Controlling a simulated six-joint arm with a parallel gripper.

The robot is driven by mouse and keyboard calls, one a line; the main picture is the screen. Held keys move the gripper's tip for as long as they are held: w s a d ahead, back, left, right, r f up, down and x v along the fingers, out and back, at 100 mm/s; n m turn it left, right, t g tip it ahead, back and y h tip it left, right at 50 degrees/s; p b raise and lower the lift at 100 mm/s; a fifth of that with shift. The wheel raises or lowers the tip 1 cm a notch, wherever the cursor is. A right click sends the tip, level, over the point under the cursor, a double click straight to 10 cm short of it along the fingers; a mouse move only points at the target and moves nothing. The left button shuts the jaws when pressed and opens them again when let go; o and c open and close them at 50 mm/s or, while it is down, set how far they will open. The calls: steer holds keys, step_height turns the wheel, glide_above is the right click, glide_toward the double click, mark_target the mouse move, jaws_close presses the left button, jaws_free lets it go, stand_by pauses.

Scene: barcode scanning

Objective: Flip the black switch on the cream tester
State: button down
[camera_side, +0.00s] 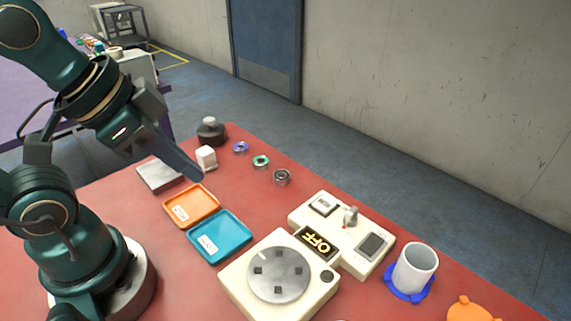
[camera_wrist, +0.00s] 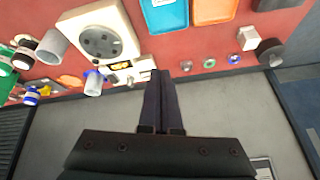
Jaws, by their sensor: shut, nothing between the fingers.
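The cream tester (camera_side: 300,216) is a flat cream panel on the red table, joined to a cream box with a round grey plate (camera_side: 279,276). My gripper (camera_side: 198,174) is shut and empty, raised left of the tester. In the wrist view my gripper's fingers (camera_wrist: 164,74) are together, beside the tester panel (camera_wrist: 139,66).
An orange tray (camera_side: 191,207) and a teal tray (camera_side: 220,237) lie left of the tester. Small rings (camera_side: 261,162), a white cube (camera_side: 206,157) and a dark weight (camera_side: 211,131) stand behind. A white cup (camera_side: 415,268) on a blue base is at the right.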

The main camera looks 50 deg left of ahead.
steer(key=w+d+r+m+g+h, duration=0.2)
steer(key=w+d+r+m+h, duration=0.3)
steer(key=w+d+m, duration=0.55)
steer(key=w+f+m+g+h, duration=0.2)
steer(key=w+f+m+h, duration=0.1)
steer(key=w+f, duration=0.4)
steer(key=shift+w+a+m+g+h, duration=0.25)
steer(key=shift+w+m, duration=0.25)
steer(key=shift+m, duration=0.25)
steer(key=shift+d, duration=0.1)
glide_above(372, 244)
steer(key=a, duration=0.2)
steer(key=f, duration=0.6)
steer(key=shift+w+a+f, duration=0.15)
steer(key=shift+a, duration=0.05)
steer(key=f, duration=0.3)
steer(key=shift+w+d+f, duration=0.25)
steer(key=shift+w, duration=0.05)
steer(key=shift+w+f, duration=0.1)
steer(key=shift+f, duration=0.4)
